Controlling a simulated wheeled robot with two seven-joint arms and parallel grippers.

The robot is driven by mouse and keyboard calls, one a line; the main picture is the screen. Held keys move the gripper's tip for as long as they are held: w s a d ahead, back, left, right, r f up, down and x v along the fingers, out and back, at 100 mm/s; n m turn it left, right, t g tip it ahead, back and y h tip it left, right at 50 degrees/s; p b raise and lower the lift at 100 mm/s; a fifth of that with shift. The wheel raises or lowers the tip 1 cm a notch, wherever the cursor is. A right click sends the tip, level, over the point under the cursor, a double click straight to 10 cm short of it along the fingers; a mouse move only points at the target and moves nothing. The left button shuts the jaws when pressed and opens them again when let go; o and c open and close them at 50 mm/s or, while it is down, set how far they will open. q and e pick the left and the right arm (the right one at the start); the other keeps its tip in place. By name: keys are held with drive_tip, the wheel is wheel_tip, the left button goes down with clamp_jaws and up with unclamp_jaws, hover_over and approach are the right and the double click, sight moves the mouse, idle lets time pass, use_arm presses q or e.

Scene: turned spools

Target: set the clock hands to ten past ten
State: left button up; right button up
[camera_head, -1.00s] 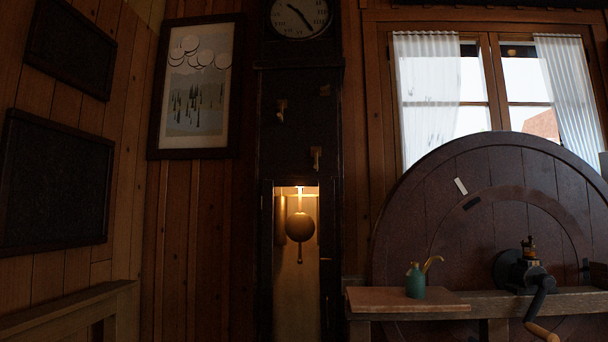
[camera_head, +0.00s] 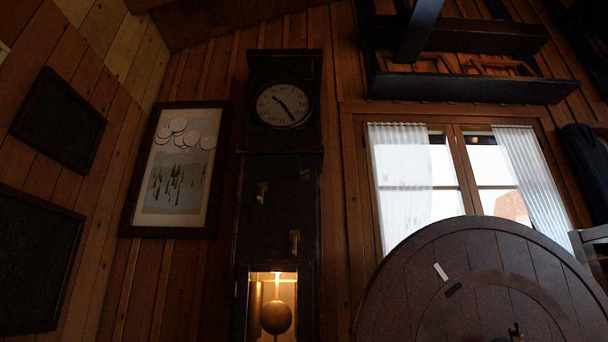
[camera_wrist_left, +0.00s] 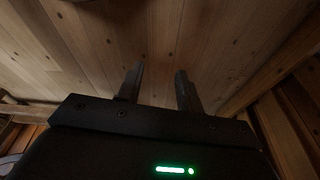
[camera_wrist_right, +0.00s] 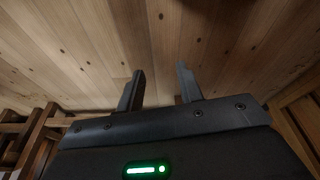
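A tall dark longcase clock (camera_head: 278,180) stands against the plank wall in the head view. Its pale round dial (camera_head: 268,103) is near the top. Two dark hands (camera_head: 287,108) show on it: one points to the upper left, the other to the lower right. A lit opening lower down shows a round pendulum bob (camera_head: 276,317). My left gripper (camera_wrist_left: 158,80) shows only in its own wrist view, fingers apart with nothing between them. My right gripper (camera_wrist_right: 160,80) shows only in its own wrist view, also open and empty.
A big dark wooden wheel (camera_head: 470,285) stands at the lower right. A curtained window (camera_head: 455,175) is behind it. Dark shelves (camera_head: 470,88) hang above the window. A framed picture (camera_head: 175,168) hangs left of the clock. Both wrist views show plank surfaces.

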drive_tip(key=shift+s, duration=0.15)
drive_tip(key=shift+s+f, duration=0.15)
drive_tip(key=shift+s, duration=0.05)
drive_tip(key=shift+c, duration=0.3)
